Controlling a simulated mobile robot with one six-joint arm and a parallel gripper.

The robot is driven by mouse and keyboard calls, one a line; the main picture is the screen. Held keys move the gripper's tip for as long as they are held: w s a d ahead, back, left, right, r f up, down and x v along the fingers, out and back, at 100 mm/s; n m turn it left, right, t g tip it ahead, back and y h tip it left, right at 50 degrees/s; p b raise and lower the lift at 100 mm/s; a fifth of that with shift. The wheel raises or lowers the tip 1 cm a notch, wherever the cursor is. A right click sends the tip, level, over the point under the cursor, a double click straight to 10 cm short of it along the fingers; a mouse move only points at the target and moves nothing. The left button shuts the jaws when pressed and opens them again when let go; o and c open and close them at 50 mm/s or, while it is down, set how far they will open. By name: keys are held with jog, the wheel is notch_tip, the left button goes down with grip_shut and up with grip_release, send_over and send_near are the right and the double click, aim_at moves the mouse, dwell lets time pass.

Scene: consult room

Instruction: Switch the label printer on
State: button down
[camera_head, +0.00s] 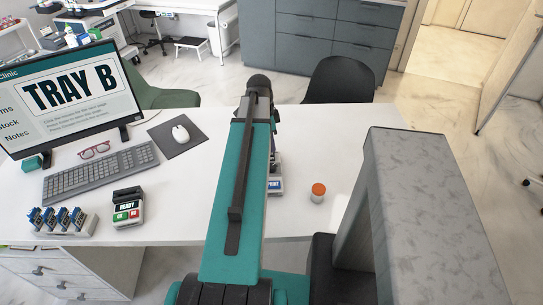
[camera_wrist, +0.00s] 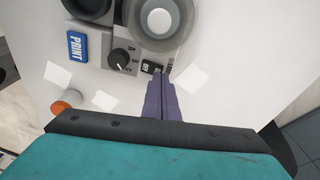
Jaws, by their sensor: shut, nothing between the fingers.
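The label printer (camera_wrist: 125,35) is a grey unit seen close in the wrist view, with a blue PRINT plate (camera_wrist: 77,46), a black knob (camera_wrist: 121,58) and a white roll in a clear round holder. Which way the switch is set is not clear. In the head view my arm hides most of the printer; a blue PRINT corner (camera_head: 276,186) shows.
An orange-capped bottle (camera_head: 318,190) stands just right of the printer. Left on the desk are a READY device (camera_head: 128,208), keyboard (camera_head: 100,172), mouse (camera_head: 180,133), glasses and a monitor reading TRAY B (camera_head: 70,95). The desk's right part is mostly clear.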

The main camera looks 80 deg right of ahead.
jog(key=shift+f+b, duration=0.3)
jog(key=shift+f, duration=0.35)
dwell(0.9)
notch_tip(320, 180, up, 7)
jog(key=p, duration=0.5)
dwell(0.9)
dwell(0.5)
